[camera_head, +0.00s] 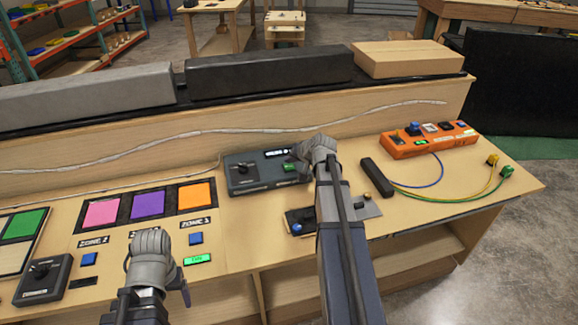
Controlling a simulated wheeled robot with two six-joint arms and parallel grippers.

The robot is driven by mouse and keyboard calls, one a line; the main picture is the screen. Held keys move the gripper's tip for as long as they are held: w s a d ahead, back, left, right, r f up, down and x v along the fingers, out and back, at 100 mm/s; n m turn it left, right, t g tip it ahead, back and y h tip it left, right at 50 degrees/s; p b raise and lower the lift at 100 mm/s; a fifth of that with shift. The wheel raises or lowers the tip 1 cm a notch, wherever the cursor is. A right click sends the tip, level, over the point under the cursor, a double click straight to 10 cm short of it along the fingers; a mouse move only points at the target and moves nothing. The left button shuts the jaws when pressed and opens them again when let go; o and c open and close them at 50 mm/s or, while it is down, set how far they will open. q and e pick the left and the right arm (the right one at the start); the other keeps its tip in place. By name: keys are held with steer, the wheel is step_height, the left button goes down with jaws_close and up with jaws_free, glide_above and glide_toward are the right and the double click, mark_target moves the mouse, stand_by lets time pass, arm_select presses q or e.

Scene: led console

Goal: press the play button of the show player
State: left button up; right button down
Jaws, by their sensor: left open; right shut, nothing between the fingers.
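A dark grey box (250,174) with a small lit display, a black knob and a green button (290,168) stands at the middle of the desk; it looks like the show player, though its label is too small to read. My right gripper (303,158) is shut and empty at the right end of this box, close to the green button. It hides the box's right end, and I cannot tell whether it touches. My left gripper (156,258) is open and empty over the front of the desk, below the colour panels.
Pink, purple and orange panels (148,204) lie left of the box. An orange box (430,139) with cables stands at the right, beside a black bar (376,177). A small plate with knobs (366,207) is near my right arm. A raised ledge (240,148) runs behind.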

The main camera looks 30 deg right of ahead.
mark_target(290, 169)
steer(key=shift+r, duration=0.1)
step_height(290, 169, up, 5)
steer(key=p, duration=0.5)
stand_by(0.7)
steer(key=s+a+f+n+g+y+p, duration=0.1)
steer(key=s+a+n+g, duration=0.15)
steer(key=a, duration=0.85)
steer(key=s+a+f+n+g+y+p, duration=0.1)
steer(key=s+a+f+n+g, duration=0.2)
steer(key=a, duration=0.8)
steer(key=s+a+n+g+h+p, duration=0.1)
steer(key=s+a+n+g+h, duration=0.1)
steer(key=s+a, duration=0.5)
steer(key=s+a+r+n+g+h+p, duration=0.1)
steer(key=s+a+n, duration=0.3)
steer(key=s+a, duration=0.4)
steer(key=s+g+h, duration=0.1)
steer(key=s, duration=0.4)
steer(key=shift+s+r, duration=0.15)
steer(key=shift+s, duration=0.2)
